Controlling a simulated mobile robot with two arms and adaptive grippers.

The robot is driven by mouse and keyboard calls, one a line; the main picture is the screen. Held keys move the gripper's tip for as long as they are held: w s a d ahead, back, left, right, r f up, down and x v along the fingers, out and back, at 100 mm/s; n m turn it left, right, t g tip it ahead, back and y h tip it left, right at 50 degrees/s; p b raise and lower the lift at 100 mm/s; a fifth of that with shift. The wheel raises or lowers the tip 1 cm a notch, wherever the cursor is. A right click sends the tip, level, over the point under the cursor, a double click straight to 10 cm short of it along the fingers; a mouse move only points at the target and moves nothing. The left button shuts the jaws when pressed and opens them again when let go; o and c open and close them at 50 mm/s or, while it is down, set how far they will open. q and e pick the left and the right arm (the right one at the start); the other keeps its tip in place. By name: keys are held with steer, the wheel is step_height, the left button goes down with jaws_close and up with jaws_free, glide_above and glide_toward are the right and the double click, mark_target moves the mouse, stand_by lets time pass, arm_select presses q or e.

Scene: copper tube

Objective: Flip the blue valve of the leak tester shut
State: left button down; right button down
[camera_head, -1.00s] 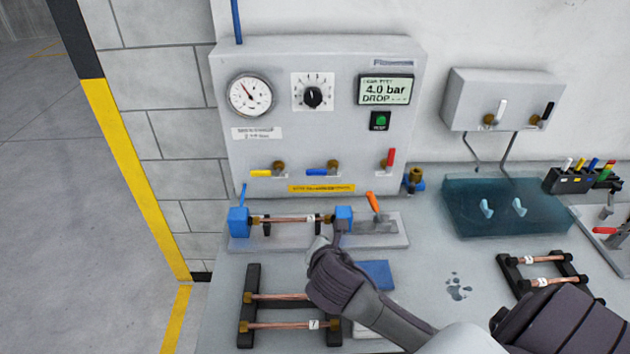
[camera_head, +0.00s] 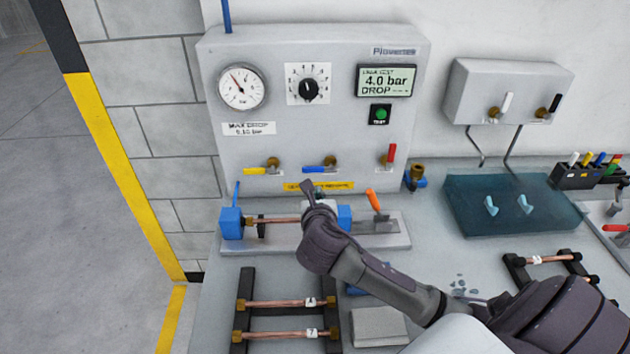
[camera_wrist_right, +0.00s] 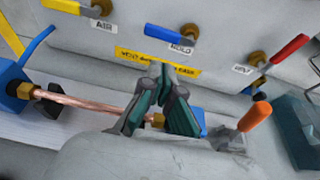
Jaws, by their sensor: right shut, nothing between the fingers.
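The leak tester (camera_head: 290,110) is a grey wall box with a gauge, a dial and a display reading 4.0 bar. Its blue valve lever (camera_head: 315,170) lies level to the left of its brass fitting, between the yellow lever (camera_head: 259,171) and the upright red lever (camera_head: 391,153). The blue lever also shows in the right wrist view (camera_wrist_right: 167,35), above the word HOLD. My right gripper (camera_head: 307,186) is shut and empty, its tips just below the blue lever and apart from it. It also shows in the right wrist view (camera_wrist_right: 166,72). My left gripper is out of view.
A copper tube (camera_head: 274,220) is clamped between blue blocks below the tester, with an orange-handled clamp (camera_head: 373,200) at right. A rack with copper tubes (camera_head: 280,304) stands in front.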

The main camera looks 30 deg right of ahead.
mark_target(318, 170)
steer(key=x, duration=0.8)
steer(key=shift+p, duration=0.4)
steer(key=shift+w+d+f, duration=0.1)
steer(key=shift+w, duration=0.1)
